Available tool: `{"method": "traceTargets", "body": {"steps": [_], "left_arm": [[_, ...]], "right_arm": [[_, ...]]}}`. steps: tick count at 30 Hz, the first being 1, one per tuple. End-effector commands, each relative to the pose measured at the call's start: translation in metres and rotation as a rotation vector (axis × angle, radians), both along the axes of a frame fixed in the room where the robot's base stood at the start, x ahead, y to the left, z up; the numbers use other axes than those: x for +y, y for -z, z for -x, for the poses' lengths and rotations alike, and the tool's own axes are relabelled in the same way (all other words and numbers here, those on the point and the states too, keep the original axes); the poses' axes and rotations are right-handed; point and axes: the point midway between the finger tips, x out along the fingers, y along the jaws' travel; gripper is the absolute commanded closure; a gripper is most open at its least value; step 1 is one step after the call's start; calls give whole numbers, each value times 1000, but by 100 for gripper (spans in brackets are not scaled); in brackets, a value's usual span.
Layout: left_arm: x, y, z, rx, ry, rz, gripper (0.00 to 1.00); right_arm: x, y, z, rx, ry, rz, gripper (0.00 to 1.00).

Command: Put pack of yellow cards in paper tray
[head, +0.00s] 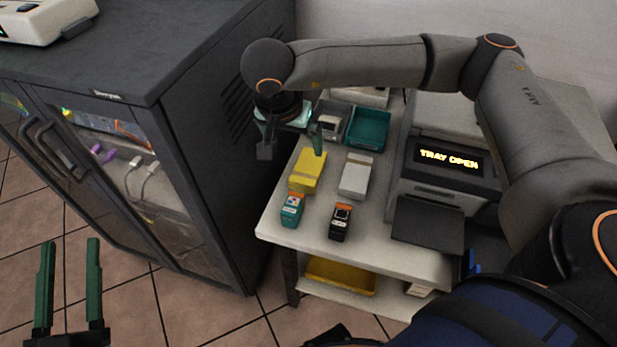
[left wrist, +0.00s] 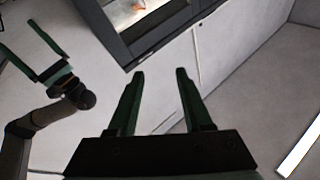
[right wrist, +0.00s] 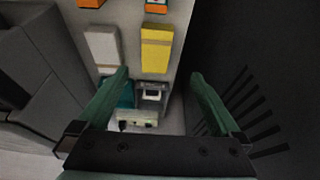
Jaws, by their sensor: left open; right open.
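The pack of yellow cards (head: 307,170) lies on the white table, left of a white pack (head: 355,176). It also shows in the right wrist view (right wrist: 156,48), with a paler band across it. My right gripper (head: 291,145) is open and empty, just behind the yellow pack near the cabinet side. In the right wrist view its fingers (right wrist: 160,73) are apart, with nothing between them. A dark flat tray (head: 428,224) sticks out from the printer, whose display reads TRAY OPEN. My left gripper (head: 68,248) is open and empty above the floor; it also shows in the left wrist view (left wrist: 160,72).
A teal cartridge (head: 291,210) and a black cartridge (head: 340,221) stand at the table's front. A teal bin (head: 369,128) and a grey bin (head: 330,122) are behind the packs. A dark cabinet (head: 205,140) borders the left. A yellow tray (head: 340,276) sits on the lower shelf.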

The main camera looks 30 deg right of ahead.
Motion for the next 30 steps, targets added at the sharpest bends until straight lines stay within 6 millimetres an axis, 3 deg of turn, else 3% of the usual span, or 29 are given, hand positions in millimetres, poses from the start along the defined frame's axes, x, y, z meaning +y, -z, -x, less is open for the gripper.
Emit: {"method": "traceTargets", "body": {"steps": [5, 18, 23, 30], "left_arm": [[-3, -33, 15, -160, 26, -2, 50], [-11, -93, 59, -476, 90, -6, 50], [-12, -97, 64, -503, 98, -5, 50], [-12, -84, 63, -493, 107, 7, 50]], "right_arm": [[0, 8, 4, -30, 5, 29, 0], [-19, 64, -11, -30, 7, 28, 0], [-22, 73, -13, -29, 6, 28, 0], [-35, 106, -17, -30, 7, 29, 0]]}}
